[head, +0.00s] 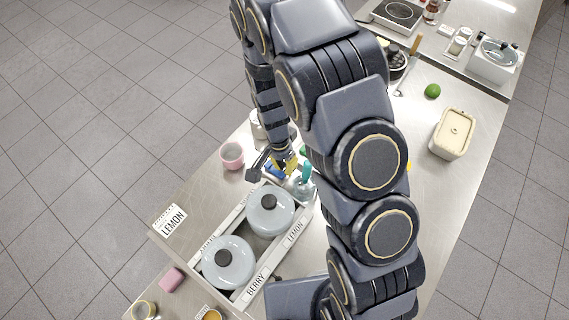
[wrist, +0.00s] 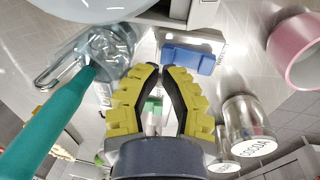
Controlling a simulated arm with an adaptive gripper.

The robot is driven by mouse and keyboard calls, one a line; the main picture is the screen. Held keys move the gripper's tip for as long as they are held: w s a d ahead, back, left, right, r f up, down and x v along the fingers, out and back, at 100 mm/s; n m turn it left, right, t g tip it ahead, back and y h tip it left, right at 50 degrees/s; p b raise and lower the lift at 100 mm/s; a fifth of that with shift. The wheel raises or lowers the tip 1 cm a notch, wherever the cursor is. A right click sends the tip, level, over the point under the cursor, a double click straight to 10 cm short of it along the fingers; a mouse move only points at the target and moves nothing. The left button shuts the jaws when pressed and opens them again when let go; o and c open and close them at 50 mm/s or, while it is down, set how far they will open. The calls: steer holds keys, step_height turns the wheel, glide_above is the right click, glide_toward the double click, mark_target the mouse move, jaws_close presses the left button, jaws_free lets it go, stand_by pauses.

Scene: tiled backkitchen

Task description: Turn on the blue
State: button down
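A blue block-shaped part (wrist: 187,58) sits on a pale base just beyond my fingertips in the wrist view. It also shows in the head view as a small blue patch (head: 270,169), partly hidden by my gripper. My gripper (wrist: 161,72) has yellow ribbed fingers with their tips close together, and nothing is visibly held between them. In the head view my gripper (head: 283,160) is small and points down near the blue part. I cannot tell whether the fingertips touch the blue part, or whether it is on or off.
A clear glass vessel (wrist: 112,52) and a teal handle (wrist: 55,125) are close on the left. A pink cup (wrist: 296,50) and a cocoa jar (wrist: 245,122) stand on the right. A tray (head: 272,252) with two lidded pots (head: 228,268) lies nearby.

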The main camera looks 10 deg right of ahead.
step_height(320, 180, up, 14)
steer(key=s+d, duration=0.1)
steer(key=shift+s+d, duration=0.15)
steer(key=shift+s, duration=0.05)
steer(key=shift+f, duration=0.1)
stand_by(0.6)
steer(key=s+d+r+n, duration=0.1)
steer(key=s+r+n, duration=0.3)
steer(key=s, duration=0.5)
steer(key=s+d+r+n+y, duration=0.1)
steer(key=s+d+r+n, duration=0.1)
steer(key=s+r+n, duration=0.3)
steer(key=s+r, duration=0.3)
steer(key=s, duration=0.1)
steer(key=shift+s+d+r+g, duration=0.25)
steer(key=shift+r+g, duration=0.05)
